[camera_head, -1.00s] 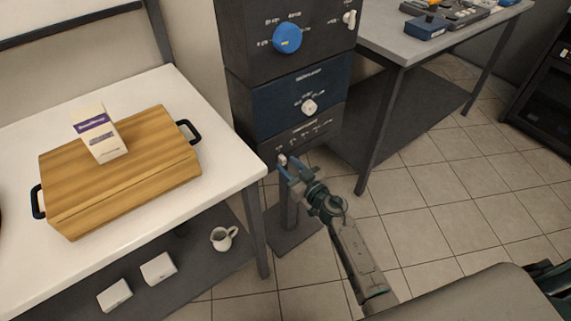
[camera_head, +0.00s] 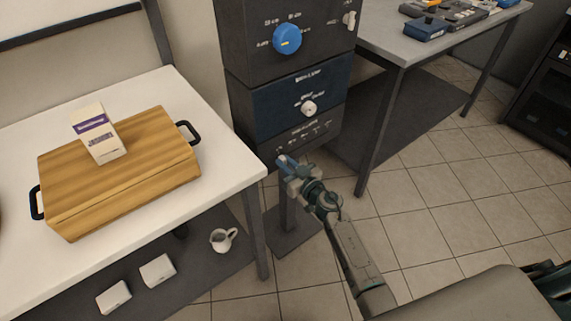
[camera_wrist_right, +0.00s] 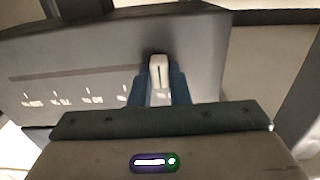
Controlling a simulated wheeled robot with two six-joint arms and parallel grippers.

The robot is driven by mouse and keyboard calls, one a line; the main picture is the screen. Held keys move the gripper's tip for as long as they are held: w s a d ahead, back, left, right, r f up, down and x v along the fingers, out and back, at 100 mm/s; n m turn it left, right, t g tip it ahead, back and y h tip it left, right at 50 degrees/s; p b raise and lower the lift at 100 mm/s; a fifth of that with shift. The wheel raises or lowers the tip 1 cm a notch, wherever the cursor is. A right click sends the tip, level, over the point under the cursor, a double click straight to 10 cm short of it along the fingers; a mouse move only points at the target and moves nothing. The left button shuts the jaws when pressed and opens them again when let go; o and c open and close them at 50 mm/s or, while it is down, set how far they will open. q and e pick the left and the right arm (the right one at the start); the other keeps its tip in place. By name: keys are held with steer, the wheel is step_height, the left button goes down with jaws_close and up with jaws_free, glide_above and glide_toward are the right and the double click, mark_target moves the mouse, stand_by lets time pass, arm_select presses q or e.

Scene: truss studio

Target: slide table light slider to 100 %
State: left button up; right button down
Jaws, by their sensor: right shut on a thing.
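The table light slider's white knob (camera_wrist_right: 158,72) is between the two blue fingertips of my right gripper (camera_wrist_right: 160,88) in the right wrist view. The fingers are closed around it. The slider panel (camera_head: 305,137) is the lowest dark panel of the control column, with a row of small white marks. In the wrist view the panel (camera_wrist_right: 95,85) appears upside down, with the marks running left from the knob; the farthest looks like 100. In the head view my right gripper (camera_head: 283,162) is at the panel's lower left end and hides the knob. My left gripper is not in view.
Above the slider are a white knob (camera_head: 309,108) on a blue panel and a blue dial (camera_head: 287,39). A white table (camera_head: 215,180) with a wooden box (camera_head: 150,165) and a carton (camera_head: 100,140) stands left. A grey table (camera_head: 400,45) stands right. Tiled floor is open at right.

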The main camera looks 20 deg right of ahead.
mark_target(328, 131)
steer(key=w+d, duration=0.1)
steer(key=d, duration=0.2)
steer(key=w+d+p, duration=0.1)
steer(key=d, duration=0.2)
steer(key=w+d, duration=0.1)
steer(key=d, duration=0.2)
steer(key=shift+w+r, duration=0.1)
steer(key=w+d, duration=0.1)
steer(key=d, duration=0.1)
steer(key=w+d, duration=0.1)
steer(key=d, duration=0.2)
steer(key=w+d, duration=0.1)
steer(key=d, duration=0.2)
steer(key=shift+d, duration=0.25)
steer(key=shift+w+d, duration=0.25)
steer(key=shift+d, duration=0.4)
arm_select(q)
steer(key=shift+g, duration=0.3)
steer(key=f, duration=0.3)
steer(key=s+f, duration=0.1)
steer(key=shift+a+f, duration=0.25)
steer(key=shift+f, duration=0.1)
arm_select(e)
steer(key=shift+d, duration=0.1)
